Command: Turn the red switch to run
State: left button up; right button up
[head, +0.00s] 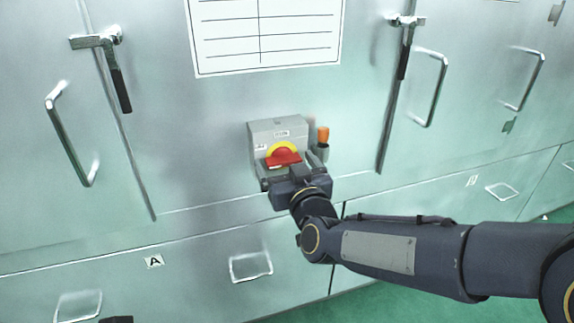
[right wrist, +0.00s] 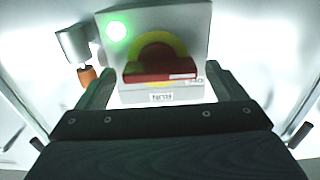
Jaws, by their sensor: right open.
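The red switch (head: 284,159) is a red handle on a yellow disc, on a grey box (head: 262,130) on the cabinet front. In the right wrist view, which is upside down, the red handle (right wrist: 158,66) lies crosswise, with a white mark at its right end beside a small side label. The RUN label (right wrist: 161,97) is below it there. A green lamp (right wrist: 117,31) glows on the box. My right gripper (head: 290,172) is open in front of the switch, its fingers (right wrist: 165,88) either side of the handle, with gaps showing. My left gripper is not clearly seen.
An orange-tipped grey part (head: 322,135) stands right beside the box. Cabinet door handles (head: 72,140) stick out on both sides, and drawer pulls (head: 250,267) sit below. A paper chart (head: 265,35) is above. The green floor (head: 375,290) shows at bottom.

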jog(key=shift+w, duration=0.1)
jog(key=c, duration=1)
jog(key=m+b, duration=0.2)
jog(key=m, duration=0.1)
jog(key=shift+f, duration=0.15)
jog(key=m+b, duration=0.4)
jog(key=m, duration=0.1)
jog(key=shift+d, duration=0.1)
jog(key=m+b, duration=0.3)
jog(key=m, duration=0.2)
jog(key=shift+d+m, duration=0.1)
jog(key=shift+m, duration=0.3)
jog(key=shift+m+b, duration=0.95)
jog(key=shift+m, duration=1.15)
